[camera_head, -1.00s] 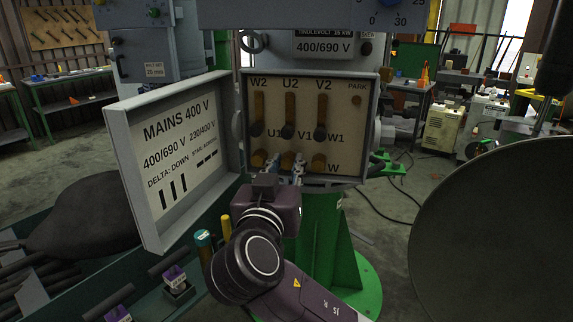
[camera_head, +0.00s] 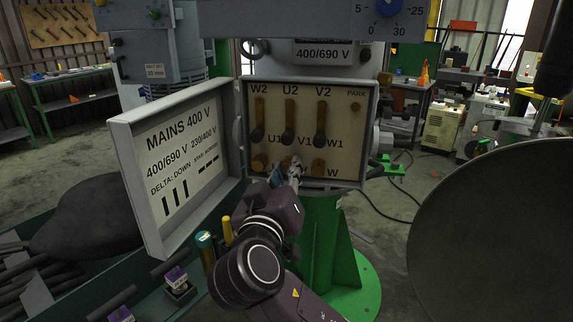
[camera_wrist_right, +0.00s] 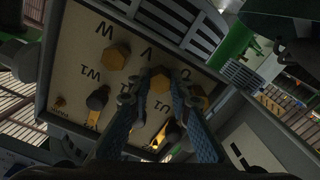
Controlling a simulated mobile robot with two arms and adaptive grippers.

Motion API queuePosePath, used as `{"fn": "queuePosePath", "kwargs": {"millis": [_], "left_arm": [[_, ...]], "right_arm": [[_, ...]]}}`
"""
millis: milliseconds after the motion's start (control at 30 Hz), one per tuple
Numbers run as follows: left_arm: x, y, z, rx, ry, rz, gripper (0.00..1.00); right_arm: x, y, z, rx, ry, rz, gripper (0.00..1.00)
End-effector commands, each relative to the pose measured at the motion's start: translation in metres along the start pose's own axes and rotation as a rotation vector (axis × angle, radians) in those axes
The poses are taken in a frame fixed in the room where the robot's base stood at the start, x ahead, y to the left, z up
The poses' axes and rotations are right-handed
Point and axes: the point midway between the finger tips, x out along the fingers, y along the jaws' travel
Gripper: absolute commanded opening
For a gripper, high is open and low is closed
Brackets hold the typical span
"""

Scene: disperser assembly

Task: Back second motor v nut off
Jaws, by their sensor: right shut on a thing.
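The open motor terminal box (camera_head: 356,132) has an upper row of dark studs joined to upright brass links and a lower row of brass nuts. The lower middle nut, at V (camera_wrist_right: 160,76), sits between my right gripper's fingertips (camera_wrist_right: 158,88), and the gripper is shut on it. In the head view, my right gripper (camera_head: 286,170) reaches up to the lower row and mostly hides this nut. The U nut (camera_head: 259,161) and W nut (camera_head: 318,167) show on either side. My left gripper is not in view.
The box's open door (camera_head: 205,196) with the mains label stands close at the left of my right arm. A green pedestal (camera_head: 325,250) is below the box. A large dark round shape (camera_head: 495,220) fills the right. A dark green tray with bars lies lower left.

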Motion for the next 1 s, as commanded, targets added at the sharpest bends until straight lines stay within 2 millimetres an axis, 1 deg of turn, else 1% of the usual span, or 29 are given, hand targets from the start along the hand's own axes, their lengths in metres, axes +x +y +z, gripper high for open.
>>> {"fn": "queuePosePath", "kwargs": {"millis": [33, 267, 567, 1000], "left_arm": [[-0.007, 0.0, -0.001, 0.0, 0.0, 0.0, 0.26], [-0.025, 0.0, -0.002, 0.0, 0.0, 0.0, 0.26], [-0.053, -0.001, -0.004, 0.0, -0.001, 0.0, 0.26], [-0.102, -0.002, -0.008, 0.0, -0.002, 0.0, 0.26]], "right_arm": [[0.0, 0.001, -0.002, -0.045, -0.003, -0.001, 0.0], [0.0, 0.001, -0.003, -0.265, -0.003, -0.002, 0.0], [0.0, 0.002, -0.004, -0.551, -0.003, -0.002, 0.0], [0.0, 0.002, -0.004, -0.971, -0.002, -0.003, 0.0]]}}
